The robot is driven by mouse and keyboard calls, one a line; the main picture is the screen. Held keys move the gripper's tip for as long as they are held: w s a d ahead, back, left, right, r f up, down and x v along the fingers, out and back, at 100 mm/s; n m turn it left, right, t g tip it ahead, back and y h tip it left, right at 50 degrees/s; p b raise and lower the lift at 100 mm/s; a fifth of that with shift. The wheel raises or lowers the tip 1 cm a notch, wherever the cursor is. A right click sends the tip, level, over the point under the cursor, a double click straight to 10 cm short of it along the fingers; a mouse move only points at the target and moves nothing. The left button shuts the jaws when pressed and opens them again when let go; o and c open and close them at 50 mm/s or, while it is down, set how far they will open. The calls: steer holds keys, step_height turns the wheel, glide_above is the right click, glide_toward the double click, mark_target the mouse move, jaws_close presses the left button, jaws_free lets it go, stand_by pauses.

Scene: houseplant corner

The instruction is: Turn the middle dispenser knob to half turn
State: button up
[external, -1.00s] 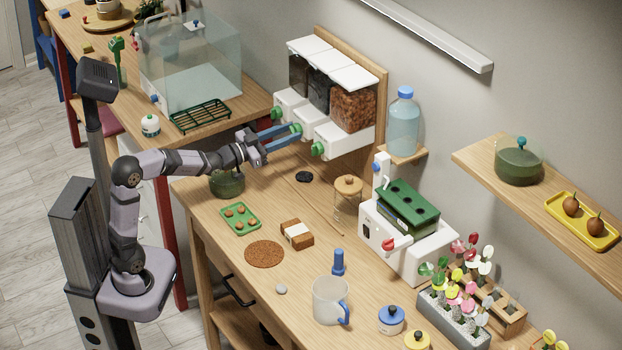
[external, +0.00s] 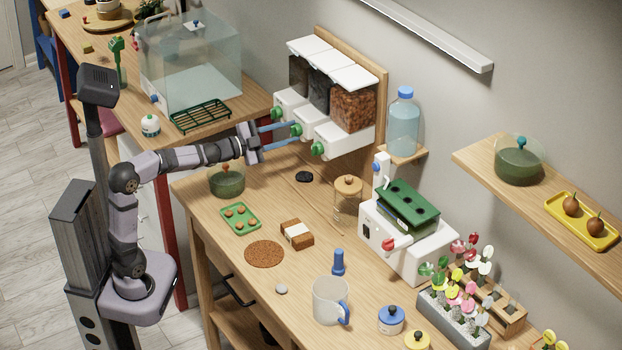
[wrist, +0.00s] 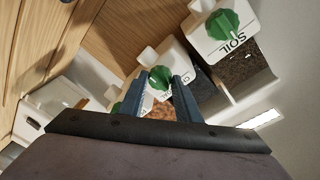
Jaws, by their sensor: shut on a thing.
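The dispenser (external: 333,138) is a white unit with three bins on a wooden back panel and a green knob on each front. The middle knob (external: 297,130) sits between the blue fingers of my gripper (external: 290,134), one above and one below. In the wrist view the middle knob (wrist: 161,77) is between the two fingertips (wrist: 160,82), and my gripper is shut on it. The fingers partly cover the label under this knob. The soil knob (wrist: 222,24) is up and to the right, free of the fingers. The other outer knob (wrist: 117,107) is partly hidden behind a finger.
A glass tank (external: 190,65) and a dark rack (external: 200,115) stand left of the dispenser. A water bottle (external: 403,120) stands on a small shelf to its right. A green pot (external: 227,182) and a green tray (external: 240,218) are on the bench below my arm.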

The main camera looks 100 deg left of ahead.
stand_by(0.4)
steer(key=o, duration=1)
steer(key=shift+s+m, duration=0.1)
steer(key=shift+m, duration=0.2)
steer(key=shift+v, duration=3.6)
